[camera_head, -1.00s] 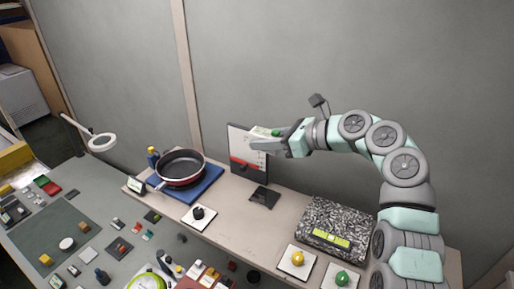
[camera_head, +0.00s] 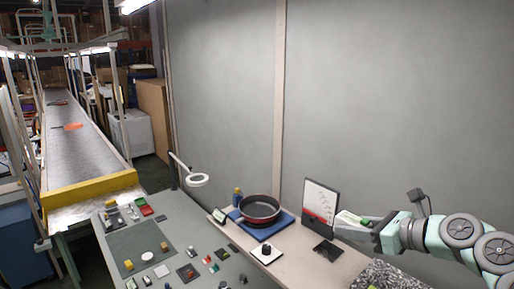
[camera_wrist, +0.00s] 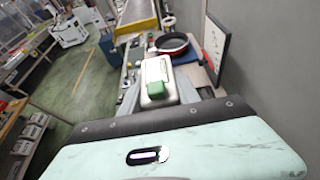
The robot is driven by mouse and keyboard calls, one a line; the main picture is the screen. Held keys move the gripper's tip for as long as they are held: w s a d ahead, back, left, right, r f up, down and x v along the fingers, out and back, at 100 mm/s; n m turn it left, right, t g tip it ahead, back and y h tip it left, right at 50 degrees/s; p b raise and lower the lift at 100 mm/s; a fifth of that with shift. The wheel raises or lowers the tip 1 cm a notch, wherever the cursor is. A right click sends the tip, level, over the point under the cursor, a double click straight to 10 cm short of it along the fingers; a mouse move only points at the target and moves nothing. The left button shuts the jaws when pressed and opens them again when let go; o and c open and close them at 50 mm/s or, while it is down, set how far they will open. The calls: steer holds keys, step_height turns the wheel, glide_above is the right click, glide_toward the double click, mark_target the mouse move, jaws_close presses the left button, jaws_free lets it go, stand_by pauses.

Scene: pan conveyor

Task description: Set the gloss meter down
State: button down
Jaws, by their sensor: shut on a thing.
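A white device with a green part, which looks like the gloss meter (camera_wrist: 157,75), is held in my gripper (camera_wrist: 163,98). It also shows in the head view (camera_head: 350,217), at the right, raised above the bench. My gripper (camera_head: 352,230) is shut on it, beside the right edge of an upright chart board (camera_head: 319,202). The meter's underside and the grip contact are hidden.
A pan (camera_head: 260,210) sits on a blue mat (camera_head: 239,217), left of the board. A black pad (camera_head: 327,248) and a white plate with a black knob (camera_head: 266,253) lie in front. A speckled slab (camera_head: 385,277) is at lower right. A conveyor (camera_head: 80,140) stands far left.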

steer(key=w+a+f+m+t+h+p, duration=0.15)
steer(key=a+f, duration=0.25)
steer(key=a, duration=0.4)
steer(key=w+a+f+m+p, duration=0.1)
steer(key=w+a+f+p, duration=0.1)
steer(key=a+f, duration=0.35)
steer(key=w+a+f+m+t+h+p, duration=0.1)
steer(key=w+a+f, duration=0.15)
steer(key=a, duration=0.65)
steer(key=s+a+f+m+h+p, duration=0.3)
steer(key=s+a+f+h, duration=0.1)
steer(key=s+f, duration=0.7)
steer(key=s+d+f+m+h+p, duration=0.1)
steer(key=s+d+f, duration=0.1)
steer(key=s, duration=0.5)
steer(key=s+d+f+h, duration=0.1)
steer(key=s+f, duration=0.1)
steer(key=s, duration=0.6)
steer(key=shift+s+d+m+t+p, duration=0.15)
steer(key=shift+d+m+t+p, duration=0.2)
steer(key=shift+t+p, duration=0.1)
